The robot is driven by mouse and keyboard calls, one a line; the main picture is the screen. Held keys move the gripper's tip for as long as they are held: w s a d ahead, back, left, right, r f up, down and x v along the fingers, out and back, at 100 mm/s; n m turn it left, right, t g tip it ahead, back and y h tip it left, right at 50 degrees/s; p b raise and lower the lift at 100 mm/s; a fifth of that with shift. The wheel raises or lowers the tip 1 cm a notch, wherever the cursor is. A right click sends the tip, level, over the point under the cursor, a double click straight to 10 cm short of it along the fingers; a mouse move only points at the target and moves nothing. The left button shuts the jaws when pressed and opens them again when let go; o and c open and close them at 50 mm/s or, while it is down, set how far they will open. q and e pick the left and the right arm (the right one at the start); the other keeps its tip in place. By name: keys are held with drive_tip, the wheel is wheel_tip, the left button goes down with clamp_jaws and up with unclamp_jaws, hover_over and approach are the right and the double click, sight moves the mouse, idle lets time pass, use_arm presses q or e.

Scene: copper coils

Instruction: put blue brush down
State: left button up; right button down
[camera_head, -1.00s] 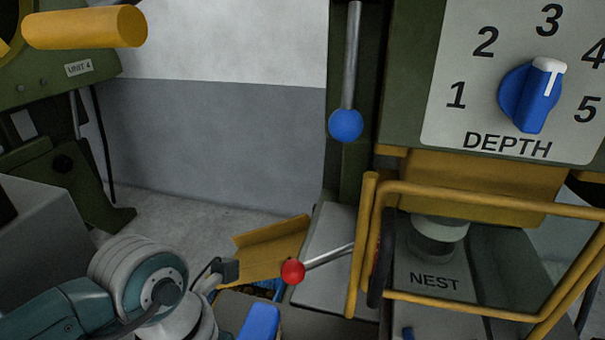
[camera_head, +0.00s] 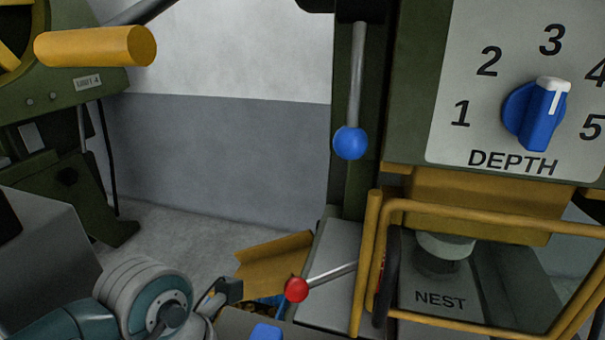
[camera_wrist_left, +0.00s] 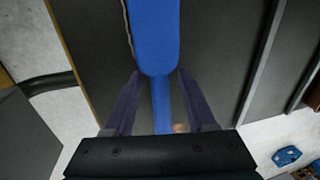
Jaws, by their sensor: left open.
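The blue brush (camera_wrist_left: 153,35) lies over a dark grey surface (camera_wrist_left: 215,55) in the left wrist view, its wide part ahead and its narrow handle running back between my fingers. Its blue end also shows at the bottom edge of the head view (camera_head: 266,332). My left gripper (camera_wrist_left: 158,75) is open, with one finger on each side of the brush handle and a gap visible on both sides. I cannot tell whether the brush rests fully on the surface. My right gripper is not in view.
A lever with a red ball (camera_head: 297,289) and a yellow guard frame (camera_head: 366,265) stand right of my left arm. A yellow chute (camera_head: 272,262) lies behind it. A blue-ball lever (camera_head: 350,142) hangs above. A small blue item (camera_wrist_left: 287,156) lies on the floor.

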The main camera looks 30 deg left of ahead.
use_arm(q)
wheel_tip(320, 180, up, 12)
drive_tip(key=a+p, duration=0.2)
drive_tip(key=p, duration=0.1)
drive_tip(key=shift+s+a+p, duration=0.15)
drive_tip(key=shift+s+p, duration=0.1)
drive_tip(key=shift+p, duration=0.15)
